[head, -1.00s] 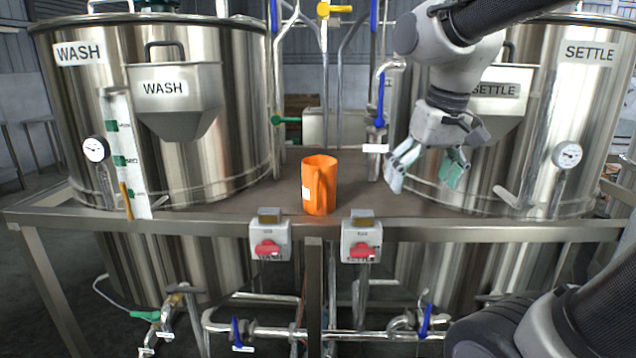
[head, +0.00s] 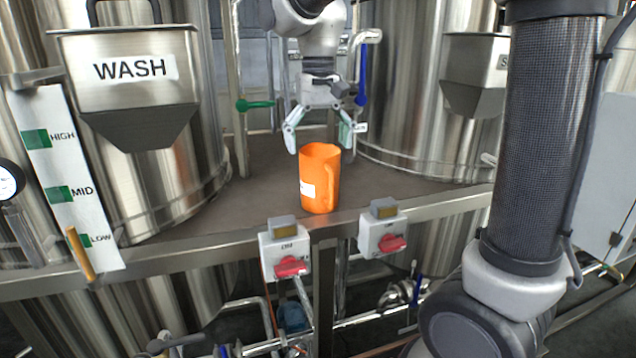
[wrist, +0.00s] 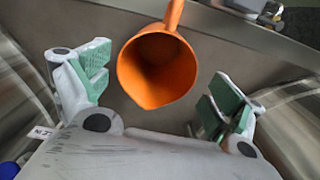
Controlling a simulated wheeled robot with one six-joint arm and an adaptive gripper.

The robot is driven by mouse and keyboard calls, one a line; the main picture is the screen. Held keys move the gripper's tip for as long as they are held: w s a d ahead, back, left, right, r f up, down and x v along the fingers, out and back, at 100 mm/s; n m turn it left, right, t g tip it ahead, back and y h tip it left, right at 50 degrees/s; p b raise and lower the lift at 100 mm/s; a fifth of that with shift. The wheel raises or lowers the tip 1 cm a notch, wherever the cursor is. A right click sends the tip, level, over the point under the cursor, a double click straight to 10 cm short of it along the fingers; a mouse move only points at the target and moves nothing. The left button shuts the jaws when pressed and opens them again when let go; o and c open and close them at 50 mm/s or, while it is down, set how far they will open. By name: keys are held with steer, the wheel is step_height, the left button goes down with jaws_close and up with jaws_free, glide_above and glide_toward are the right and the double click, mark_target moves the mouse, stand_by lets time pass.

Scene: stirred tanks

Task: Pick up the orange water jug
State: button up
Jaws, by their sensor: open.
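The orange water jug (head: 320,180) stands upright on the brown platform between the tanks, near its front edge. My gripper (head: 320,140) is open and empty, pointing down just above and behind the jug in the head view. In the wrist view the jug (wrist: 158,68) shows from above, its open mouth in view and its handle toward the top edge. There the jug lies between and beyond the two green-padded fingers of my gripper (wrist: 158,92). I see no finger touching it.
The WASH tank (head: 130,85) stands at left and another large steel tank (head: 410,90) at right. Two switch boxes with red knobs (head: 290,266) (head: 392,242) sit on the platform's front rail. A green-handled valve (head: 255,104) and a blue handle (head: 362,85) are on pipes behind.

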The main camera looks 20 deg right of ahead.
mark_target(321, 169)
steer(key=f, duration=0.6)
steer(key=shift+s+d, duration=0.15)
steer(key=shift+s, duration=0.25)
steer(key=c, duration=1.1)
